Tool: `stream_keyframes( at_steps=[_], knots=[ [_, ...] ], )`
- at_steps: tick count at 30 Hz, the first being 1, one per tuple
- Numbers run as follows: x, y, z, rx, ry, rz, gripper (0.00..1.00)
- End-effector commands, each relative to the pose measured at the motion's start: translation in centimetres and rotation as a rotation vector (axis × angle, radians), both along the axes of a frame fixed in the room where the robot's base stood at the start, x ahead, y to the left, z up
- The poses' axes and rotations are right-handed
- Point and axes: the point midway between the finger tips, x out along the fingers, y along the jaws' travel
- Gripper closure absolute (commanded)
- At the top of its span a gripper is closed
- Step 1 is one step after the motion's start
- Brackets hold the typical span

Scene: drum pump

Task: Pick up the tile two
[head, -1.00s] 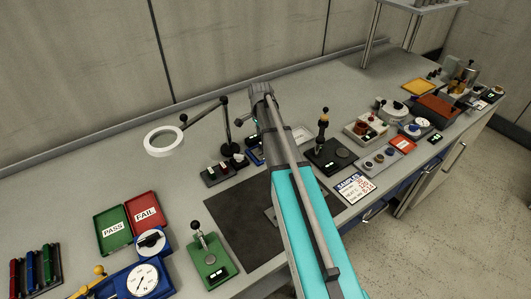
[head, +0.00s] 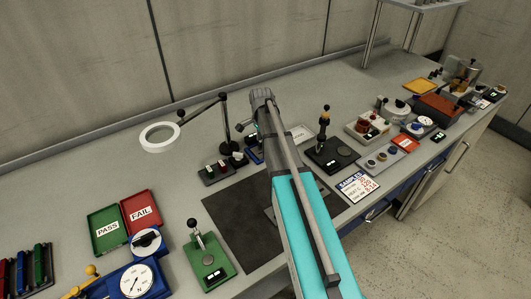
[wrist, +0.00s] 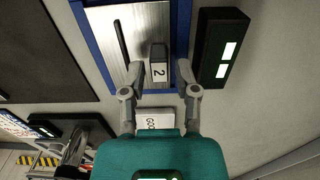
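Tile two is a grey block with a white end marked "2" (wrist: 158,73). In the wrist view it stands on a brushed steel plate (wrist: 138,45) framed in blue, to the right of a dark slot. My gripper (wrist: 160,93) is open, with one finger to the left of the tile's near end and one to the right. A gap shows on both sides, and neither finger appears to touch the tile. In the head view my arm hides the gripper's fingers, and I cannot make out the tile there.
A black box with lit displays (wrist: 222,50) stands close to the right of the blue frame. A white "GOOD" label (wrist: 156,118) lies below the plate. In the head view a ring magnifier (head: 160,136) and PASS and FAIL trays (head: 142,212) stand left of my arm.

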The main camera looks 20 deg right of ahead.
Motion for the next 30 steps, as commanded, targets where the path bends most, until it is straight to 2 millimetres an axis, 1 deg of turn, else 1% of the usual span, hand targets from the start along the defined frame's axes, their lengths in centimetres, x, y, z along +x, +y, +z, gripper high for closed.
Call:
stream_keyframes(
  at_steps=[1,6,26,27,29,30],
  knots=[
    [0.0,0.01,-0.73,0.0,0.0,0.0,0.6],
    [0.01,0.02,-1.4,0.0,0.0,0.0,0.6],
    [0.01,0.01,-1.44,0.0,0.0,0.0,0.6],
    [0.0,0.01,-1.44,0.0,0.0,0.0,0.64],
    [0.0,0.01,-1.45,0.0,0.0,0.0,0.75],
    [0.01,0.0,-1.45,0.0,0.0,0.0,0.82]
  ],
)
